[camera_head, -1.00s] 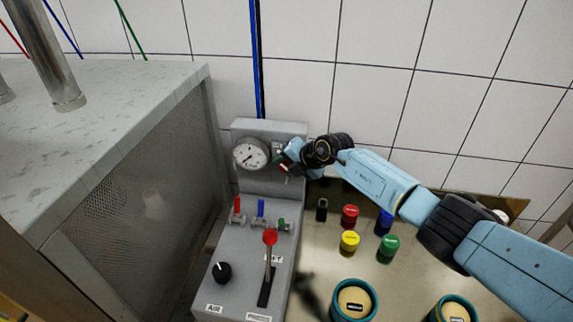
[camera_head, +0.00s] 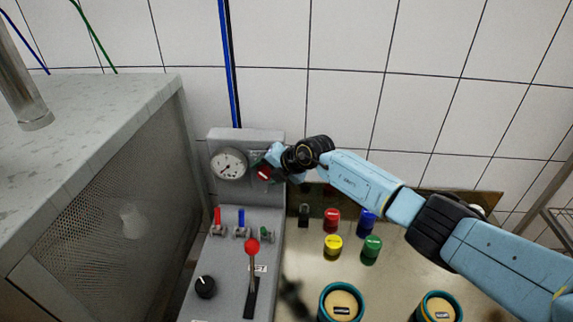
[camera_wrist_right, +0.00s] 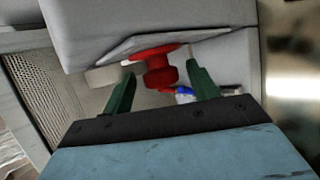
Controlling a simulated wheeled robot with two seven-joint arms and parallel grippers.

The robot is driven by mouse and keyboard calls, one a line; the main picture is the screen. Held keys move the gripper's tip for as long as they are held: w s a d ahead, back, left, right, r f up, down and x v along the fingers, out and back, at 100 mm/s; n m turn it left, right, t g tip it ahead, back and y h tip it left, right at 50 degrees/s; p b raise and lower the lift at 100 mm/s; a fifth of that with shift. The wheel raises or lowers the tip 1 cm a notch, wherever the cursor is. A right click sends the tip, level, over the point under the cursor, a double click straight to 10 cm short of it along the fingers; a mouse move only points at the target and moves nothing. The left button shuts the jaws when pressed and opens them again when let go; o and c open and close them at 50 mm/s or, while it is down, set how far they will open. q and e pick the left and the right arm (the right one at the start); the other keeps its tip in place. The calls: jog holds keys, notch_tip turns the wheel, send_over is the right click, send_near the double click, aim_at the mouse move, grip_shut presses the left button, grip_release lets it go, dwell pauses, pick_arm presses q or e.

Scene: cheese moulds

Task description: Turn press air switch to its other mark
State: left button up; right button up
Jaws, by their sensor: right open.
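A black rotary knob with a white pointer line (camera_head: 205,287) is at the lower left of the grey control panel (camera_head: 236,192). It stands apart from my right gripper. My right gripper (camera_head: 263,167) is at the upper panel, just right of the round gauge (camera_head: 229,163). In the right wrist view its dark green fingers (camera_wrist_right: 160,62) are open on either side of a red knob (camera_wrist_right: 158,70), with gaps visible. The red knob also shows in the head view (camera_head: 264,173), partly hidden by the gripper. My left gripper is out of view.
Small red (camera_head: 217,216), blue (camera_head: 241,217) and green (camera_head: 263,233) valve handles and a red-topped lever (camera_head: 252,247) stand below. Coloured caps, including a yellow one (camera_head: 333,246), and round moulds (camera_head: 342,303) are on the right. A large metal cabinet (camera_head: 110,180) bounds the left.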

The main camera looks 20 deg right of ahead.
jog(key=b+v, duration=0.1)
jog(key=v, duration=1.1)
jog(key=shift+f, duration=0.1)
